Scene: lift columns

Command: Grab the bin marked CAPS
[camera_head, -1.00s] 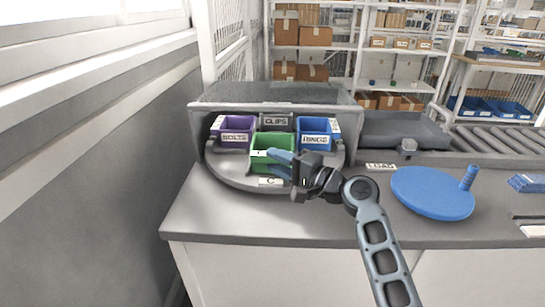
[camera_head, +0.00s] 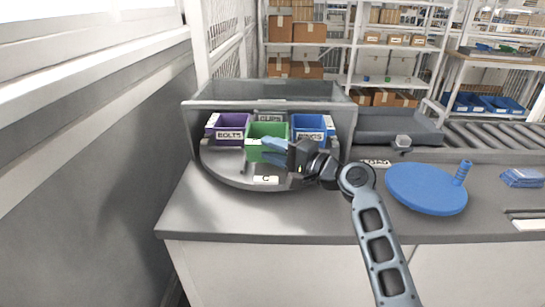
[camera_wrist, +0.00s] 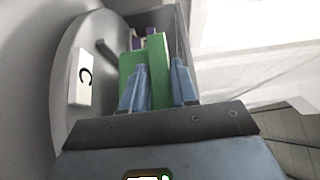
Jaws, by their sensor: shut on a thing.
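A green bin (camera_head: 266,131) is at the front of a grey round turntable (camera_head: 225,172) inside a grey open-fronted housing. My gripper (camera_head: 271,151) reaches in from the right, its blue fingers shut on the green bin's front wall. In the wrist view the fingers stand on either side of the green wall (camera_wrist: 158,72). My gripper covers most of the bin's front label, so I cannot read CAPS there. The bin seems slightly above the turntable. A plate marked C (camera_head: 266,180) is on the turntable's front edge.
A purple BOLTS bin (camera_head: 226,128), a blue bin (camera_head: 308,124) marked like RINGS and a grey CLIPS bin (camera_head: 270,117) stand close around it. The housing's top (camera_head: 265,104) overhangs them. A blue disc with a peg (camera_head: 425,190) lies right on the counter.

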